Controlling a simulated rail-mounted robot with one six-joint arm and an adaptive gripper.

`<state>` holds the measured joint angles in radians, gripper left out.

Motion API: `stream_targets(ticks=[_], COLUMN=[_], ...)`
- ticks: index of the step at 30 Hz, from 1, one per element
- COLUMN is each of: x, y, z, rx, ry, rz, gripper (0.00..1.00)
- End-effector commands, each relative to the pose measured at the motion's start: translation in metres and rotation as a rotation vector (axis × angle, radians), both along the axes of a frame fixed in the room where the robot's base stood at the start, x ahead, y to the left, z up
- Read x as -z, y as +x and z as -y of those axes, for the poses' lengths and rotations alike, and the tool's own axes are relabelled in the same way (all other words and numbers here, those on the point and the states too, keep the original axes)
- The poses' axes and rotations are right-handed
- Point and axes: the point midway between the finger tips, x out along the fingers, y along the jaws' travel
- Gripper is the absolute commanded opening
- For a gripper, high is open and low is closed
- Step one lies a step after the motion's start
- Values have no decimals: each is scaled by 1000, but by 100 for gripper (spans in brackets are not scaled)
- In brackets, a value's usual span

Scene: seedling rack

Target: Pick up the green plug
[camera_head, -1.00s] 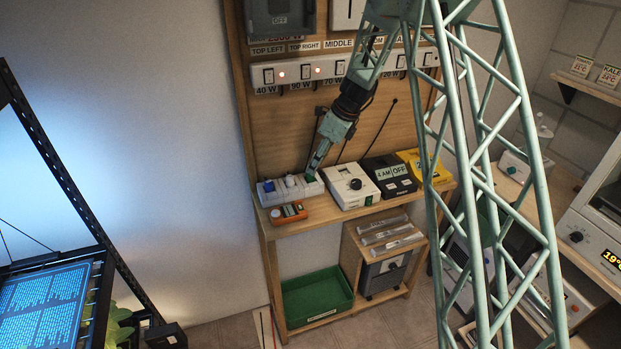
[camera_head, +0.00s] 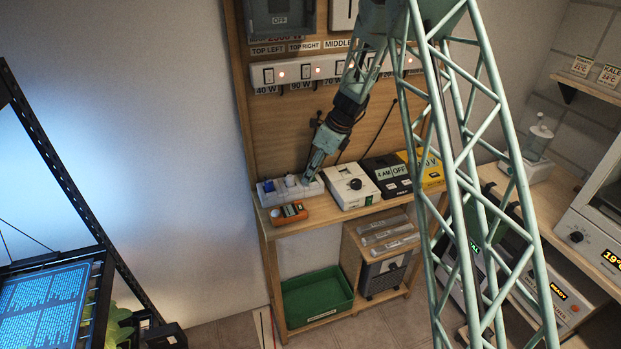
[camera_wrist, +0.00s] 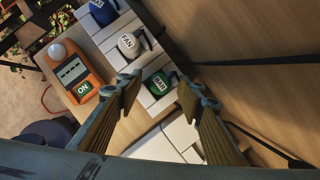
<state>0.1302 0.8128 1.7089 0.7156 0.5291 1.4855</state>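The green plug (camera_wrist: 160,84) has a white label and sits in the white power strip (camera_wrist: 106,42). In the wrist view it lies between and just beyond my open fingertips, with a gap to each finger. A white plug labelled FAN (camera_wrist: 131,44) and a blue plug (camera_wrist: 103,11) stand in the same strip. In the head view my gripper (camera_head: 312,174) is at the right end of the strip (camera_head: 272,197) and hides the green plug there. My gripper (camera_wrist: 160,92) also shows in the wrist view, open and empty.
An orange meter (camera_head: 288,213) lies in front of the strip. A white box with a black knob (camera_head: 350,187), a black timer (camera_head: 387,175) and a yellow box (camera_head: 428,165) stand to the right on the shelf. A green bin (camera_head: 316,298) is below.

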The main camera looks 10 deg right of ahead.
Motion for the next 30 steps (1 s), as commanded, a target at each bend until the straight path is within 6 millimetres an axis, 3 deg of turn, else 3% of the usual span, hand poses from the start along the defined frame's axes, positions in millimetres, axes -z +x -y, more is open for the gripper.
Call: stream_targets(ticks=[6, 15, 30], x=[0, 0, -7], y=[0, 0, 0], z=[0, 0, 0], rx=[0, 0, -1], ry=[0, 0, 0], rz=[0, 0, 2], gripper=[34, 7, 7])
